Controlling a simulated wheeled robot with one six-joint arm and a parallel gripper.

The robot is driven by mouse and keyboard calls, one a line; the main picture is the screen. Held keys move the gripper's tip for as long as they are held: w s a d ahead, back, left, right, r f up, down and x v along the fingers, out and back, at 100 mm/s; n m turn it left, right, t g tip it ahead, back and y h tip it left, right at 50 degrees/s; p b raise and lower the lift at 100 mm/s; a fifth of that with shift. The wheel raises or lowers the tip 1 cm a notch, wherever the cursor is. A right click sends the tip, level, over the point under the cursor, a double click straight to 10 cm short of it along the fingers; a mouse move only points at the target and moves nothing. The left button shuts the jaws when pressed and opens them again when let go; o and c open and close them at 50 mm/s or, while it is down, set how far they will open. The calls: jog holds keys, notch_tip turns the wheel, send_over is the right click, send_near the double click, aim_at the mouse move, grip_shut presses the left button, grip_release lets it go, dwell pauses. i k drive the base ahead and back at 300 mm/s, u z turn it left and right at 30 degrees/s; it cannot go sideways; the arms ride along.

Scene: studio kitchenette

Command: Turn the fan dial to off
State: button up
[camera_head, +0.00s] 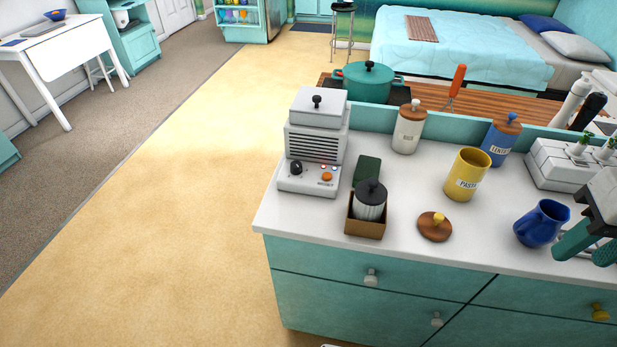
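A light grey appliance (316,145) with a slotted front stands at the left end of the white counter. A black dial (296,167) sits at the left of its front base panel, with an orange button (326,177) to its right. I take this black dial to be the fan dial; its pointer and markings are too small to read. My gripper (590,250) is at the right edge of the view, partly cut off. Its two teal fingers are apart with nothing seen between them. It is far to the right of the dial.
Between them stand a brown box with a dark-lidded jar (370,199), a wooden lid (434,226), a yellow pasta canister (467,174) and a blue jug (541,223). A white canister (409,128) and a blue canister (500,139) stand behind. Floor left of the counter is clear.

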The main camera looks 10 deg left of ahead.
aim_at(296, 168)
jog(key=z, duration=2.15)
jog(key=k, duration=0.55)
jog(key=u, duration=2.2)
